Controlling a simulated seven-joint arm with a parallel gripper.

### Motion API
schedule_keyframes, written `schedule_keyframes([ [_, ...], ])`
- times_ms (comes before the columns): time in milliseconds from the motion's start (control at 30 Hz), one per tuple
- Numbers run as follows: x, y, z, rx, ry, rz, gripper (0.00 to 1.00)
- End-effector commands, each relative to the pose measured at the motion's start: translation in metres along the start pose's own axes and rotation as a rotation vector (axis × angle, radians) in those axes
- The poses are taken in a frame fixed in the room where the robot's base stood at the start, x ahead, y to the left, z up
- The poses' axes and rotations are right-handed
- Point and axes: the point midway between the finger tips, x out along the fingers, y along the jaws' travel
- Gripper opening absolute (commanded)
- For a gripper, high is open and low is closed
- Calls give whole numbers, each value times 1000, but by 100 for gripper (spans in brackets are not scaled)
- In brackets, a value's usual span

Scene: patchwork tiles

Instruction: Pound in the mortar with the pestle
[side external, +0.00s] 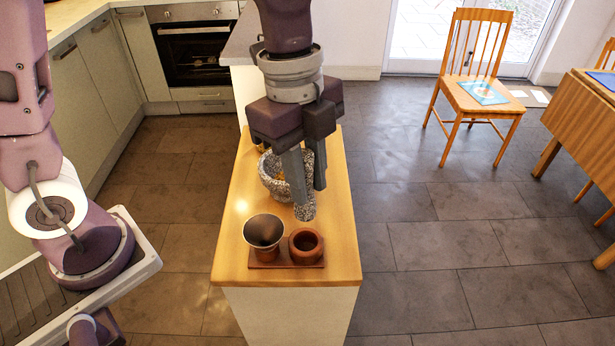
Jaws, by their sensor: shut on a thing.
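The speckled grey stone mortar (271,187) stands on the wooden counter top, partly hidden behind my gripper. Some yellowish bits show inside it. My gripper (306,184) points down at the mortar's right side and is shut on the speckled grey pestle (305,209). The pestle's rounded lower end shows below the fingers, and its upper part is hidden by them. In the picture this end lies to the right of and a little nearer than the mortar's bowl, outside its opening. I cannot tell whether it touches the counter.
A metal-lined cup (264,233) and a small brown wooden pot (306,246) stand on a reddish-brown tray (287,264) at the counter's near end. The wooden counter top (334,225) is narrow, with bare room along its right side. A chair (478,90) stands far off at right.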

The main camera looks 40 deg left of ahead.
Motion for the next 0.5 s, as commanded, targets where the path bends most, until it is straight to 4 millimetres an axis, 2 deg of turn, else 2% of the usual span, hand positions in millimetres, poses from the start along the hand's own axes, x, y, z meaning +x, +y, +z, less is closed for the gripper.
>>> schedule_keyframes([
  [167,0,-2,2,-1,0,-1,0],
  [267,-5,-16,15,-7,0,-1,0],
  [367,-15,-39,42,-11,-1,-4,0],
  [500,-30,-67,88,-10,-1,-3,0],
])
